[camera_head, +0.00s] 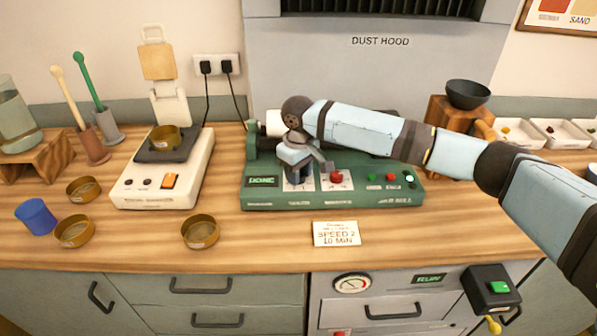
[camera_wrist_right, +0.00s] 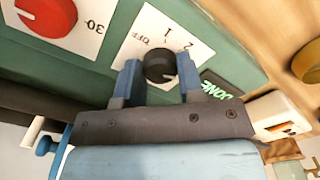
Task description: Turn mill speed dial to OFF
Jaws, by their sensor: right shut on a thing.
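The green mill (camera_head: 340,199) stands on the wooden counter, below the dust hood. Its speed dial (camera_wrist_right: 159,67) is a black round knob on a white plate (camera_wrist_right: 150,32) marked OFF, 1 and 2. My right gripper (camera_wrist_right: 159,78) is shut on the dial, one finger on each side of it. In the head view my right gripper (camera_head: 298,172) reaches down over the mill's front panel and mostly hides the dial. I cannot tell which mark the dial points to. My left gripper is out of view.
A red timer knob (camera_head: 337,177) sits beside the dial, and small buttons (camera_head: 391,177) lie further right. A card (camera_head: 336,233) reading SPEED 2, 10 MIN lies in front. A white scale (camera_head: 163,180) and brass sieves (camera_head: 200,231) are to the left.

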